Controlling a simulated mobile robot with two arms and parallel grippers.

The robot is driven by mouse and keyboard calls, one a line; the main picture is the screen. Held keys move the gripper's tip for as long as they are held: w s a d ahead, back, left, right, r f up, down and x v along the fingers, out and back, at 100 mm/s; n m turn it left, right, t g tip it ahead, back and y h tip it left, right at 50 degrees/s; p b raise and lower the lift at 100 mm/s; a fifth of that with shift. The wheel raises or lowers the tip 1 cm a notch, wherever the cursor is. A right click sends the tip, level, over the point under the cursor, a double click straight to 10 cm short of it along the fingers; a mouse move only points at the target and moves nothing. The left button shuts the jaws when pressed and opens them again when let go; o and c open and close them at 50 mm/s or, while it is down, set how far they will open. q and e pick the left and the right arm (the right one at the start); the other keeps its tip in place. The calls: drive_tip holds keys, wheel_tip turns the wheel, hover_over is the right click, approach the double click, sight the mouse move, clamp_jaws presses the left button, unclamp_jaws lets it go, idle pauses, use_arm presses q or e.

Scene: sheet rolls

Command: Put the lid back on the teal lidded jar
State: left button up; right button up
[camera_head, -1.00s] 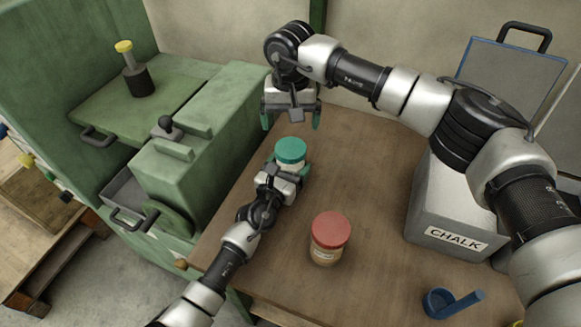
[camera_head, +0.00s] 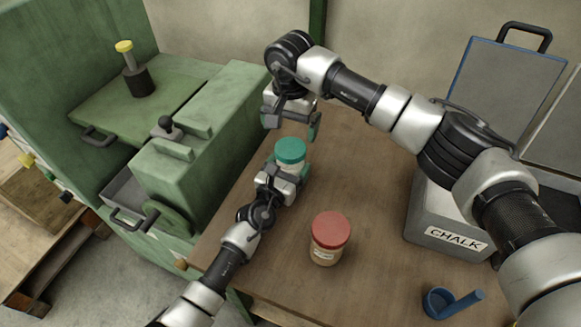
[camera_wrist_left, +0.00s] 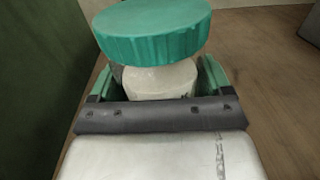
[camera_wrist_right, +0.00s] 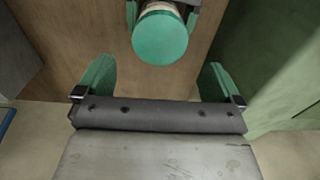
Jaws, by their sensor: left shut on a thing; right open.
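The teal lid (camera_head: 290,150) sits on top of the pale jar (camera_head: 293,169) near the table's left edge. In the left wrist view the lid (camera_wrist_left: 152,32) covers the jar's top, with the jar body (camera_wrist_left: 160,80) below it; I cannot tell how tightly it is seated. My left gripper (camera_head: 287,174) is shut around the jar body, below the lid. My right gripper (camera_head: 291,127) is open and empty, behind the lid. In the right wrist view the lid (camera_wrist_right: 160,38) shows beyond the open fingers, apart from them.
A red-lidded jar (camera_head: 329,238) stands in front of the held jar. A grey chalk box (camera_head: 440,215) and a blue scoop (camera_head: 452,302) are at the right. A green machine (camera_head: 200,130) flanks the table's left edge.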

sight(290, 147)
drive_tip(key=shift+f, duration=3.15)
